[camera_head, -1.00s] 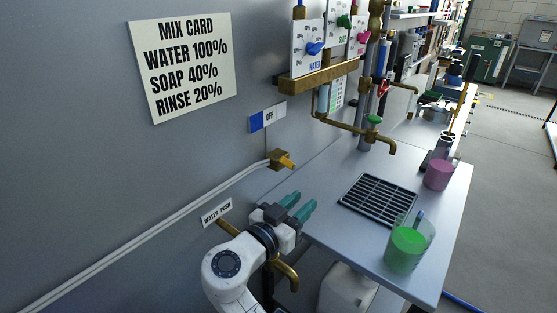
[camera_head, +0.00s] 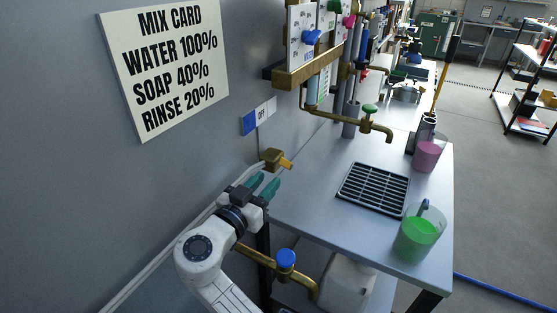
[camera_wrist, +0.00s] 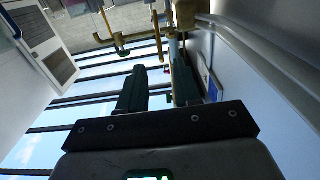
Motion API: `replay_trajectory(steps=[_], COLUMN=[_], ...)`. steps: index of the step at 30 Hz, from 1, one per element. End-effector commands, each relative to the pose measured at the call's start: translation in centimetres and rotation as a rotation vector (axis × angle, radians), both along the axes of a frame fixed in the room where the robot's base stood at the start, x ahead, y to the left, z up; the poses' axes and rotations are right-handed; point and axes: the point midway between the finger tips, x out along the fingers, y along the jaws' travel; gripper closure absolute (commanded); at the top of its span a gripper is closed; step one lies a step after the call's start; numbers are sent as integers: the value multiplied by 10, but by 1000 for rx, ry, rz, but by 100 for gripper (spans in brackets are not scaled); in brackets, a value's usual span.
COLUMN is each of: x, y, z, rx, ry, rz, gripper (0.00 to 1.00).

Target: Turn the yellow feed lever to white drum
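The yellow feed lever (camera_head: 286,164) sticks out from a brass block (camera_head: 273,158) on the wall, at the left corner of the bench. It points away from the wall. Above it is a label strip (camera_head: 259,116) with a blue part, "OFF" in the middle and a white part. My gripper (camera_head: 264,184) is just below and left of the lever, apart from it. Its two teal fingers are spread with nothing between them. In the wrist view the fingers (camera_wrist: 160,90) also show a gap. I cannot surely pick out the lever there.
A brass tap with a blue knob (camera_head: 286,259) stands below my gripper. A white container (camera_head: 347,283) is under the bench (camera_head: 310,200). A drain grate (camera_head: 373,189), a green beaker (camera_head: 418,236) and a pink beaker (camera_head: 428,154) are on it. A wall pipe (camera_head: 160,265) runs to the block.

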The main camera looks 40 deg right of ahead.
Motion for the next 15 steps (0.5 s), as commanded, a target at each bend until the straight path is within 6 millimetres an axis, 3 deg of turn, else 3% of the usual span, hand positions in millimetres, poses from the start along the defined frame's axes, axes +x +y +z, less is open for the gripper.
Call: replay_trajectory(steps=[9,15], x=[21,31], y=[-55,-77], z=[3,2], rx=[1,1], ry=[-1,0], rz=[-4,-2], gripper=[67,67])
